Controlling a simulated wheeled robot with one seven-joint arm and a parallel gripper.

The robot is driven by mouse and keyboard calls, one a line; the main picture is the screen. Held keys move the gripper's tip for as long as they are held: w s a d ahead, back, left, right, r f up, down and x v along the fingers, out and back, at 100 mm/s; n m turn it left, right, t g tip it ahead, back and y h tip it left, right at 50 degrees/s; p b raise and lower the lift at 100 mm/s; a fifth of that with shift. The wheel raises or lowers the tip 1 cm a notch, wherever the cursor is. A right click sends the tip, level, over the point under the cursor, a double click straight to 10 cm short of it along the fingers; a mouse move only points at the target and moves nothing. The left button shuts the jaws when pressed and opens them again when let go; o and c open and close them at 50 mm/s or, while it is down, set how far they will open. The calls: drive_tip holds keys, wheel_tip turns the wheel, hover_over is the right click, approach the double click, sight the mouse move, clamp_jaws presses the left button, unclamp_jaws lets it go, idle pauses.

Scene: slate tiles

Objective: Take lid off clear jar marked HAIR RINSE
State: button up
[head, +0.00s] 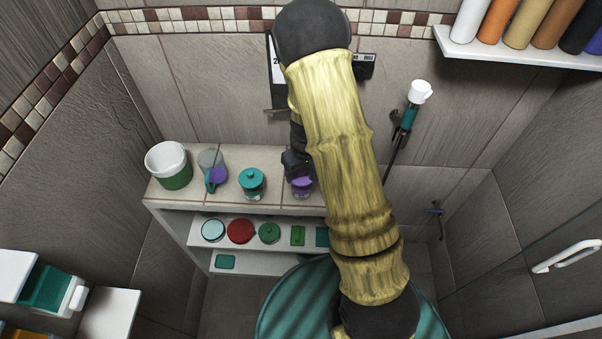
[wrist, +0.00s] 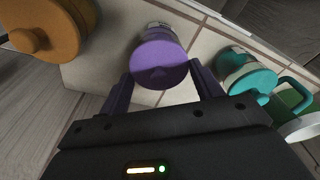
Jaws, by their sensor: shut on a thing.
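My gripper (head: 297,163) is above the tiled ledge, over a clear jar with purple in it (head: 302,187). A little of the clear jar (wrist: 158,27) shows past the lid's far edge. I cannot tell whether the lid still sits on the jar. No HAIR RINSE wording is readable; my gripper and arm hide part of the jar in the head view.
A teal-lidded clear jar (head: 252,184) stands close on the left, with a jug (head: 212,168) and a white-and-green tub (head: 168,164) beyond. An orange-lidded jar (wrist: 50,28) stands on the other side. Shelves below hold several lids. A bottle shelf (head: 520,50) is at upper right.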

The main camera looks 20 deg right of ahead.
drive_tip(key=shift+r, duration=0.1)
wheel_tip(320, 180, up, 10)
drive_tip(key=shift+f, duration=0.1)
idle(0.5)
idle(0.4)
drive_tip(key=shift+w+f+m+p, duration=0.8)
drive_tip(key=shift+w+f+p, duration=0.4)
drive_tip(key=shift+p, duration=0.9)
drive_tip(key=shift+w+f+m+p, duration=0.9)
drive_tip(key=shift+f+p, duration=0.45)
drive_tip(key=shift+p, duration=0.7)
drive_tip(key=shift+w, duration=0.1)
